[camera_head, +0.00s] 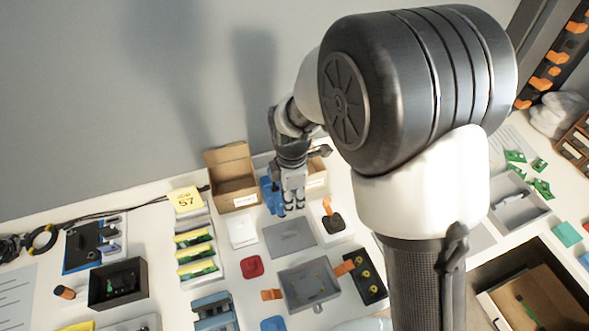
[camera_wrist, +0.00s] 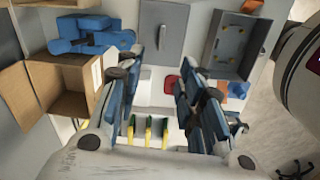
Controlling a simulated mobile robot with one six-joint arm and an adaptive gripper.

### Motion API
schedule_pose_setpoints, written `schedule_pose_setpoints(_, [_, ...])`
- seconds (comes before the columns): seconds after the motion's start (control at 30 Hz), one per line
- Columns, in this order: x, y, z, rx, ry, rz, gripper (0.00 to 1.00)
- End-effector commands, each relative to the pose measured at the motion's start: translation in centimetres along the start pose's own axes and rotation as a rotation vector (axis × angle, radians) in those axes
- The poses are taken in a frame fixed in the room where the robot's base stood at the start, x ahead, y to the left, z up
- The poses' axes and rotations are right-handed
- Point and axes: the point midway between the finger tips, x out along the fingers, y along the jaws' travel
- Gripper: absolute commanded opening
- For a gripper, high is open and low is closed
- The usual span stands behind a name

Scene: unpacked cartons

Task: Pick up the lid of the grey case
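The grey lid (camera_head: 290,239) is a flat plate lying on the white table. In the wrist view the lid (camera_wrist: 164,34) shows a small dark handle on its face. The open grey case (camera_head: 310,285) lies in front of it, with orange latches at its sides; it also shows in the wrist view (camera_wrist: 232,45). My gripper (camera_head: 293,208) points down above the table, behind the lid in the head view. Its fingers (camera_wrist: 165,75) stand apart with nothing between them. The lid lies beyond the fingertips and is apart from them.
An open cardboard carton (camera_head: 231,180) and blue pieces (camera_head: 271,194) stand close by my gripper. A white tray with an orange and black item (camera_head: 333,222) lies right of the lid. A red piece (camera_head: 252,266), a white box (camera_head: 242,231) and a black tray (camera_head: 367,276) lie near.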

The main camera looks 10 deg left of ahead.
Motion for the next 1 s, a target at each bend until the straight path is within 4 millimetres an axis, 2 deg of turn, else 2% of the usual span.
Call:
schedule_pose_setpoints(0.2, [3.0,0.4,-1.4,-0.125,-0.002,-0.027,0.35])
schedule_pose_setpoints(0.7, [13.1,0.1,-1.3,-0.126,-0.002,-0.028,0.35])
schedule_pose_setpoints(0.8, [14.2,0.1,-1.3,-0.125,-0.002,-0.026,0.35])
schedule_pose_setpoints(1.0, [15.0,0.0,-1.3,-0.125,-0.002,-0.026,0.35])
